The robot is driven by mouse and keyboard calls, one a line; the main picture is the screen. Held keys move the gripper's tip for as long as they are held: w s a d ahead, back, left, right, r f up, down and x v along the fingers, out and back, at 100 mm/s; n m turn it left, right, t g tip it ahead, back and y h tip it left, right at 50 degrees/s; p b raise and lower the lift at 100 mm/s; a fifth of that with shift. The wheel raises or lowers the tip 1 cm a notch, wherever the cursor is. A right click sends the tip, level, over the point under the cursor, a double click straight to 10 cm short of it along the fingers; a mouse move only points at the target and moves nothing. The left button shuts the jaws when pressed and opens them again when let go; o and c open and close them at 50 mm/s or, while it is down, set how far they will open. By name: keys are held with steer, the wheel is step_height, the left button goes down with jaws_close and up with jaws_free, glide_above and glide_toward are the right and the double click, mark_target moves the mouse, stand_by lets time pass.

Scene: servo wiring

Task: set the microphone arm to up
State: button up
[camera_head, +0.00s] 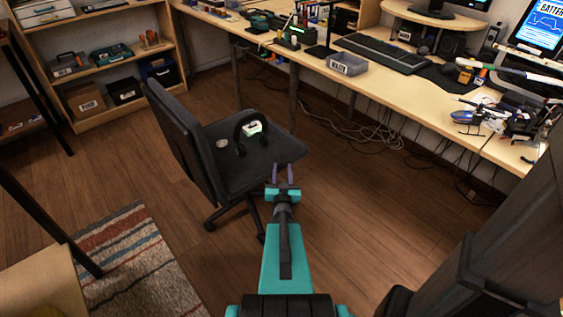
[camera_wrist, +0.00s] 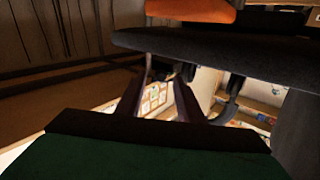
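A black headset (camera_head: 237,133) with a curved headband rests on the seat of the dark office chair (camera_head: 185,140). Its microphone arm is too small to make out in the head view, so I cannot tell its position. My gripper (camera_head: 283,172) is at the front right edge of the seat, apart from the headset. In the wrist view its two purplish fingers (camera_wrist: 163,78) stand apart with nothing between them. A dark slab (camera_wrist: 220,48), perhaps the seat, lies just beyond them. A dark curved piece (camera_wrist: 230,98) beside it cannot be identified for sure.
A striped rug (camera_head: 135,265) lies at lower left. Floor right of the chair is free.

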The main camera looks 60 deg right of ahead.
mark_target(282, 157)
steer(key=shift+b+x, duration=0.3)
steer(key=shift+x, duration=3.65)
